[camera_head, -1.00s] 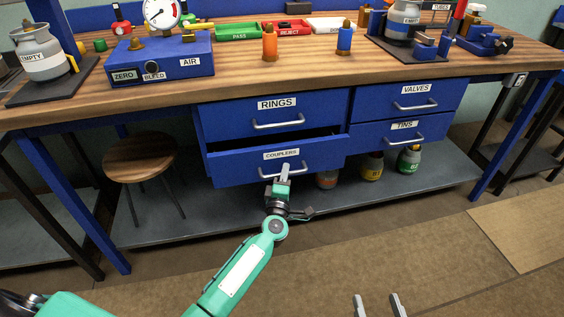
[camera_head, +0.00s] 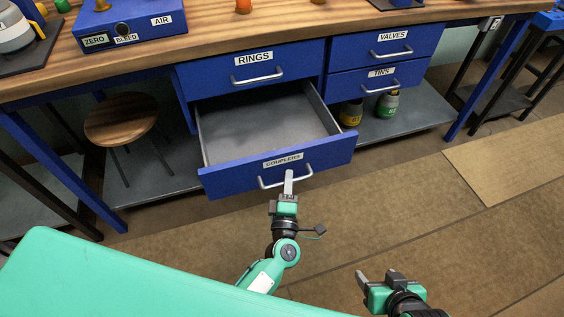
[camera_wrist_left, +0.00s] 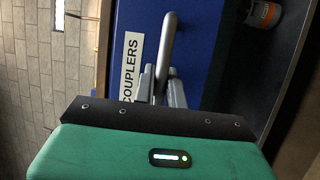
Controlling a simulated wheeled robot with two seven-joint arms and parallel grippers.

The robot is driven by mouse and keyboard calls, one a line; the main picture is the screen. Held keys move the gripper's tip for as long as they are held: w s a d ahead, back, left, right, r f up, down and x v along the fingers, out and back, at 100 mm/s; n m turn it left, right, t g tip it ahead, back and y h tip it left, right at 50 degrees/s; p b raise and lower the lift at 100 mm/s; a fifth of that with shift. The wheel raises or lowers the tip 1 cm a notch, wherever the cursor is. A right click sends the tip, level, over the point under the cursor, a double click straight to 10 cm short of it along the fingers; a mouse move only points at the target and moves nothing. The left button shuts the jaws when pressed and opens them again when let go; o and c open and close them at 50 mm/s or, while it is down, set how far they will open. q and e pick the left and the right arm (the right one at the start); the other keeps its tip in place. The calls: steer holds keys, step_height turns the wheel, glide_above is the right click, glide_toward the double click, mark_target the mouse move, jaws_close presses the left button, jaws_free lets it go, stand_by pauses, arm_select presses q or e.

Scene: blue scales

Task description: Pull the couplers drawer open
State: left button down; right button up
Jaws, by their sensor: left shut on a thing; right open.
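The couplers drawer (camera_head: 225,175) is blue with a white COUPLERS label, and it stands well out from the bench. Its grey inside (camera_head: 255,128) shows and looks empty. My left gripper (camera_head: 289,178) is shut on the drawer's silver bar handle (camera_head: 266,184). In the left wrist view the handle (camera_wrist_left: 167,45) runs between the two fingers (camera_wrist_left: 160,85), beside the COUPLERS label (camera_wrist_left: 131,62). My right gripper (camera_head: 376,276) is open and empty, low in front of the bench at the right.
The rings drawer (camera_head: 225,80), valves drawer (camera_head: 350,46) and tins drawer (camera_head: 345,84) are shut. A round wooden stool (camera_head: 121,118) stands left of the open drawer. Bottles (camera_head: 387,104) stand on the lower shelf (camera_head: 415,118). The floor (camera_head: 400,215) in front is clear.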

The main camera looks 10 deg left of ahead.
arm_select(q)
steer(key=shift+s+d, duration=0.45)
steer(key=shift+s, duration=0.3)
arm_select(e)
steer(key=shift+s+d, duration=0.1)
steer(key=shift+d, duration=0.15)
arm_select(q)
steer(key=c, duration=1.5)
jaws_free()
steer(key=shift+o, duration=0.2)
steer(key=v, duration=1.4)
steer(key=shift+w, duration=0.1)
